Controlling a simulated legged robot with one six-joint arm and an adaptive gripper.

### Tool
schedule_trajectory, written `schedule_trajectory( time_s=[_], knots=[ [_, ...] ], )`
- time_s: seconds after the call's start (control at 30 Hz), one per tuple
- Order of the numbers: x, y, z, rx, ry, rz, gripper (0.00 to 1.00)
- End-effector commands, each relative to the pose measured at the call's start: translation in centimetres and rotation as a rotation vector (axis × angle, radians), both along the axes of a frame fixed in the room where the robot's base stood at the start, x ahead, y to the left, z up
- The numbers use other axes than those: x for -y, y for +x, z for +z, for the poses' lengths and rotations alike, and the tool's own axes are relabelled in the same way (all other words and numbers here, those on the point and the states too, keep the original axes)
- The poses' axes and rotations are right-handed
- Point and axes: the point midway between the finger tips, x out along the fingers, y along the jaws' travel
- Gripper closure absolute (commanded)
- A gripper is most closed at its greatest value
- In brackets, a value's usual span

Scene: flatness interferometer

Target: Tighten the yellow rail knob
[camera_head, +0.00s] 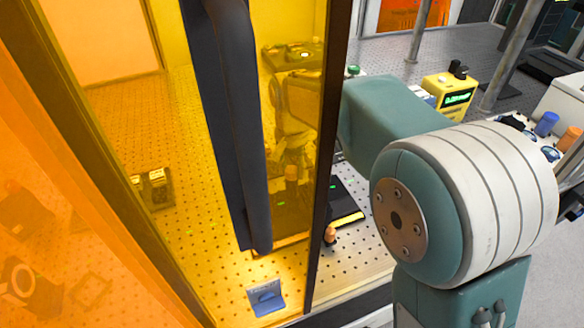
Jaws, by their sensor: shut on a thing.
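My teal and white arm reaches from the right to behind an amber see-through panel. My gripper (291,160) shows through this panel, pointing down and tinted yellow. It is shut on a small upright knob (291,174), of which the lower part shows below the fingers. The knob looks orange-brown through the panel, so I cannot tell its true colour. It stands over a dark rail or base (290,212) that a black vertical post partly hides. The exact finger contact is too small and dim to see.
The amber panel (180,150) and its dark frame stand close to my arm. A black post (238,130) hangs inside. A small orange-topped piece (330,235) and a blue bracket (266,298) are on the perforated table (365,255). A yellow meter (449,97) stands behind my arm.

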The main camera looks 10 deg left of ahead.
Motion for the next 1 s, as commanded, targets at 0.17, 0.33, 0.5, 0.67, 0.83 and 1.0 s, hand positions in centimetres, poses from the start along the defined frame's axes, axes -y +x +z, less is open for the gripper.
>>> schedule_trajectory(
  time_s=[0.17,0.33,0.5,0.67,0.83,1.0],
  knots=[
    [0.0,-0.3,-0.5,-0.014,-0.004,0.002,0.54],
    [0.0,-0.2,-0.3,-0.010,-0.003,0.002,0.24],
    [0.0,-0.1,-0.2,-0.005,-0.001,0.001,0.24],
    [0.1,-0.1,0.2,-0.003,0.000,0.001,0.24],
    [0.0,0.0,2.6,0.000,0.002,0.002,0.24],
    [-0.1,0.0,6.2,0.000,0.001,0.002,0.24]
  ],
)
